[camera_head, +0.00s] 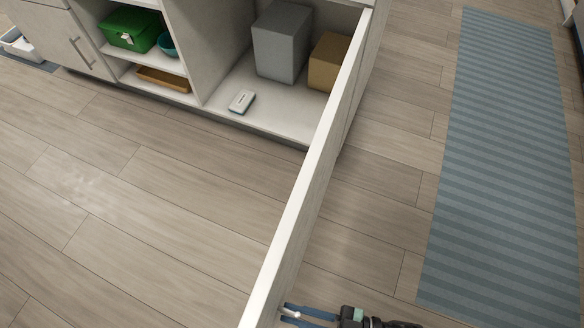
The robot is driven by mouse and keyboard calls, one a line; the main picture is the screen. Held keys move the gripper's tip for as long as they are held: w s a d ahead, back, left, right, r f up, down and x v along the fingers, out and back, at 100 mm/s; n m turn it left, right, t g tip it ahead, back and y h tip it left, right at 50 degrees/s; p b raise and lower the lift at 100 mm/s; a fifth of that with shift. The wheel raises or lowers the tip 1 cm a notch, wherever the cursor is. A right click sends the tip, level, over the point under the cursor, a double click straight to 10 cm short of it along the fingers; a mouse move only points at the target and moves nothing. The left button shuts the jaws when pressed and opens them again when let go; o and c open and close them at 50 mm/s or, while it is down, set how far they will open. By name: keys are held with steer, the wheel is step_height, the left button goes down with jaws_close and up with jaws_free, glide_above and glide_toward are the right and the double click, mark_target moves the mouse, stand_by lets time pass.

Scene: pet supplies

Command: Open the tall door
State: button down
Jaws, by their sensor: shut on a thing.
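The tall door (315,182) stands swung out from the cabinet, seen nearly edge-on as a long pale panel running from the cabinet's right side down to the bottom of the view. My gripper (289,314) is at the bottom, on the right side of the door near its free end. Its blue fingers are shut on the door handle, of which only a small pale part shows between them. The rest of the handle is hidden or cut off by the frame's lower edge.
The open compartment (222,108) holds a grey box (281,42), a brown box (329,62) and a small white item (242,101). Shelves to the left hold a green container (131,29), a teal bowl (168,44) and an orange tray (163,79). A striped blue rug (505,170) lies right. The wooden floor left of the door is clear.

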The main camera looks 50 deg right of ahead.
steer(key=shift+s+d+f, duration=0.1)
steer(key=shift+s+d, duration=0.1)
steer(key=shift+s, duration=0.35)
steer(key=c, duration=0.9)
jaws_free()
steer(key=v, duration=1.3)
steer(key=shift+a, duration=0.1)
